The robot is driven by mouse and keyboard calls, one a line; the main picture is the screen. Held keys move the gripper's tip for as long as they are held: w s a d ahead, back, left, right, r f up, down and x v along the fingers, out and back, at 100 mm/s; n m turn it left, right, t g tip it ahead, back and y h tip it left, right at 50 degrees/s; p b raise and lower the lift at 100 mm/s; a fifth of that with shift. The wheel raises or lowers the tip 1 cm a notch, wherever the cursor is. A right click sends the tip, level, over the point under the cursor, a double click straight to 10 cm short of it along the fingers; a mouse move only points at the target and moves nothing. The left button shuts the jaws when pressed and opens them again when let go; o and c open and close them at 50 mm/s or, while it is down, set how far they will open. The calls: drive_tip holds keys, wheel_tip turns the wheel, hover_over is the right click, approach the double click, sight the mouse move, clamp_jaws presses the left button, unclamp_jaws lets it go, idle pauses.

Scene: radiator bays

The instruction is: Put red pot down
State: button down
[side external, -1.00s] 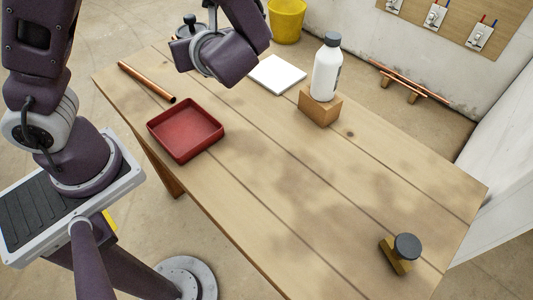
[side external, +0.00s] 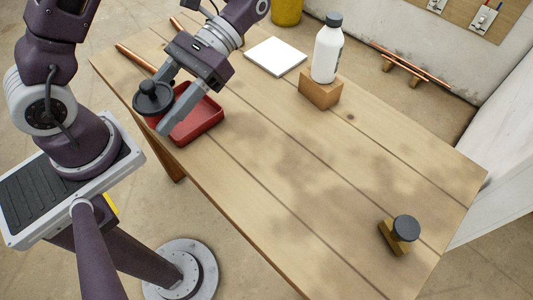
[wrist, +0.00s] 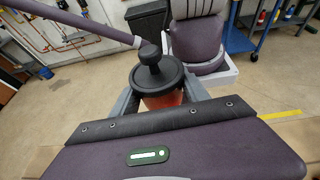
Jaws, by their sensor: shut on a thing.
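The red pot shows in the wrist view (wrist: 162,98) as an orange-red body under a wide black lid with a round knob. In the side view, the black lid (side external: 153,98) shows and the body is mostly hidden behind a finger. My gripper (side external: 157,108) is shut on the pot, with one grey finger on each side, which the wrist view also shows. The pot is held by the left end of the table, beside or over the left edge of a red tray (side external: 205,120). I cannot tell its exact height or whether it touches the tray.
Copper pipes (side external: 135,57) lie at the table's left end. A white tile (side external: 275,56) lies near the back edge. A white bottle (side external: 327,52) stands on a wooden block (side external: 320,92). A dark-knobbed wooden stamp (side external: 402,232) is at the right. The table's middle is clear.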

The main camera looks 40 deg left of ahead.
drive_tip(key=w+d+r+n+t+h, duration=0.3)
drive_tip(key=w+d+n+h, duration=0.1)
drive_tip(key=d+n+h, duration=0.35)
wheel_tip(320, 180, up, 5)
drive_tip(key=n+t+h, duration=0.5)
drive_tip(key=n+t, duration=0.3)
hover_over(267, 156)
wheel_tip(267, 156, down, 27)
drive_tip(key=shift+f, duration=0.2)
drive_tip(key=c, duration=0.6)
unclamp_jaws()
drive_tip(key=shift+f, duration=0.1)
drive_tip(key=shift+o, duration=0.2)
